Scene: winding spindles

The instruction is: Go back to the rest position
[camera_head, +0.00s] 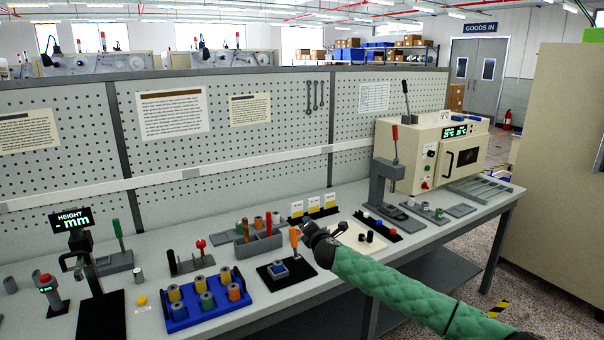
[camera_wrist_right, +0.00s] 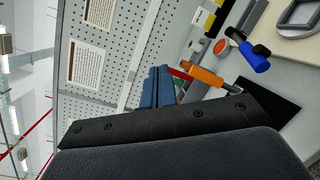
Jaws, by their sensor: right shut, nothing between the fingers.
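My right arm, in a green quilted sleeve, reaches in from the lower right in the head view. Its black right gripper (camera_head: 309,230) is over the workbench (camera_head: 345,205), close to an orange-handled tool (camera_head: 294,238) that stands on a black base with a blue block. In the right wrist view the blue-grey fingers (camera_wrist_right: 158,86) of this gripper are together with nothing between them, and the orange handle (camera_wrist_right: 204,75) shows just beyond them. I cannot tell whether they touch. My left gripper is not in the head view.
A blue tray (camera_head: 176,321) with several spools is left of the gripper. A grey tool holder (camera_head: 258,246) stands behind. A lever press (camera_head: 384,185) and a beige oven (camera_head: 430,150) stand right. A height gauge (camera_head: 72,218) is far left. A perforated panel (camera_head: 230,120) backs the bench.

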